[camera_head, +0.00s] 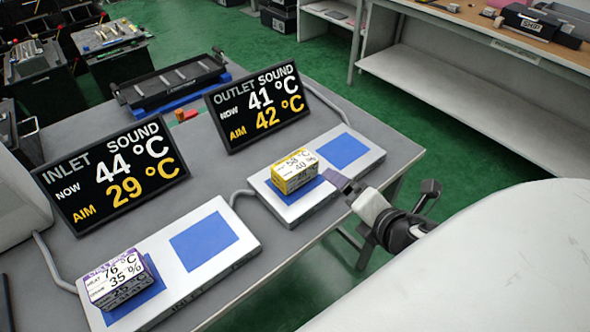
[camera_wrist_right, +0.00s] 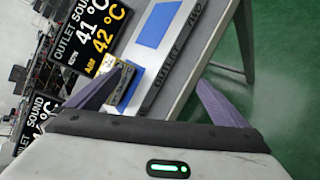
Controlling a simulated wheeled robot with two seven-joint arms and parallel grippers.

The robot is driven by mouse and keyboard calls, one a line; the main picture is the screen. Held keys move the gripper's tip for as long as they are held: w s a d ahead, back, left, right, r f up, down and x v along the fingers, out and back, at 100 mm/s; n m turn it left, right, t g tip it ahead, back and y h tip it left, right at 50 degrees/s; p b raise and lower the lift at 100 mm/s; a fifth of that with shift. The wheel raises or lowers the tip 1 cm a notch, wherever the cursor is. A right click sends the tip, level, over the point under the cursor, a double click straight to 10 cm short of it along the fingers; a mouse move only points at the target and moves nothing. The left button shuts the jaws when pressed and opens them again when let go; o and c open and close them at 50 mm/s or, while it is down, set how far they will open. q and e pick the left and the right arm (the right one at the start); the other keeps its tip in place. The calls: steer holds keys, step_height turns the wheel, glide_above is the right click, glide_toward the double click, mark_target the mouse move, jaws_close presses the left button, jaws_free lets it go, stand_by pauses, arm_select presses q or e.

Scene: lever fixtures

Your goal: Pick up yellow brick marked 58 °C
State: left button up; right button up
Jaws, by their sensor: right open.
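The yellow brick (camera_head: 294,171) has a white top reading 58 °C and 40 %. It sits on the left blue pad of the outlet plate (camera_head: 308,203). My right gripper (camera_head: 338,181) is just right of the brick, apart from it, with purple fingers. In the right wrist view my right gripper (camera_wrist_right: 161,79) is spread open and empty. The brick (camera_wrist_right: 122,84) shows there beside the left finger's tip, partly hidden by that finger. My left gripper is not in view.
A purple and white brick (camera_head: 123,275) reading 76 °C is on the inlet plate (camera_head: 225,262), whose other blue pad is bare. The outlet plate's right pad (camera_head: 343,151) is bare. The inlet screen (camera_head: 110,172) and outlet screen (camera_head: 257,107) stand behind. A black tray (camera_head: 172,80) lies farther back.

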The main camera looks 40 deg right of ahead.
mark_target(295, 167)
steer(key=w+r+n, duration=0.1)
steer(key=n, duration=0.2)
steer(key=w+a+r+n+t+y, duration=0.1)
steer(key=n, duration=0.1)
steer(key=r+n+t+y, duration=0.1)
steer(key=n, duration=0.2)
steer(key=shift+w+a+r+n, duration=0.1)
steer(key=shift+w+a+n, duration=0.2)
steer(key=shift+w, duration=0.1)
steer(key=w+a+n+y, duration=0.1)
steer(key=n, duration=0.1)
steer(key=w+a+n, duration=0.1)
steer(key=w+n, duration=0.1)
steer(key=w+a+n+t+y+b, duration=0.1)
steer(key=n, duration=0.2)
steer(key=shift+w+r+y, duration=0.1)
steer(key=shift+w+y, duration=0.1)
steer(key=shift+y, duration=0.1)
steer(key=shift+w+a+f, duration=0.15)
steer(key=shift+w+f, duration=0.1)
steer(key=shift+w, duration=0.35)
steer(key=shift+x, duration=2.65)
steer(key=shift+r, duration=0.1)
steer(key=c, duration=1.5)
